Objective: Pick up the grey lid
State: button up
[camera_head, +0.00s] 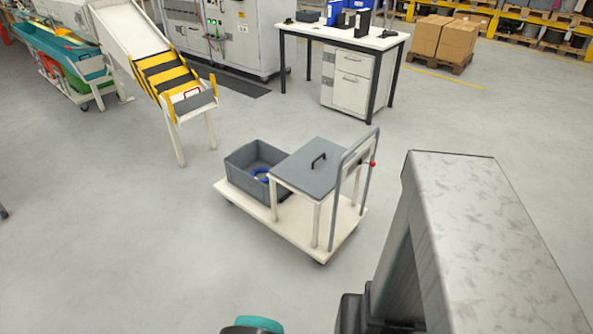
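A flat grey lid (300,180) with a black handle (318,160) lies on a small white-legged stand on a cream cart (292,232). A grey open bin (240,178) stands on the same cart, just left of the lid. A blue ring-shaped thing (262,174) lies in the bin, partly hidden by its wall. My gripper is not in view; parts of my own body show at the bottom and right, apart from the cart.
The cart has a grey push rail with a red knob (373,164) on its right. A chute (165,70) with yellow-black stripes stands at upper left. A desk (345,38) and cardboard boxes (443,38) stand behind. Floor around the cart is clear.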

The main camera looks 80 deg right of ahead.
aim_at(313, 169)
jog(key=z, duration=0.35)
jog(key=k, duration=0.15)
jog(key=u, duration=1.35)
jog(key=k, duration=2.15)
jog(key=z, duration=0.9)
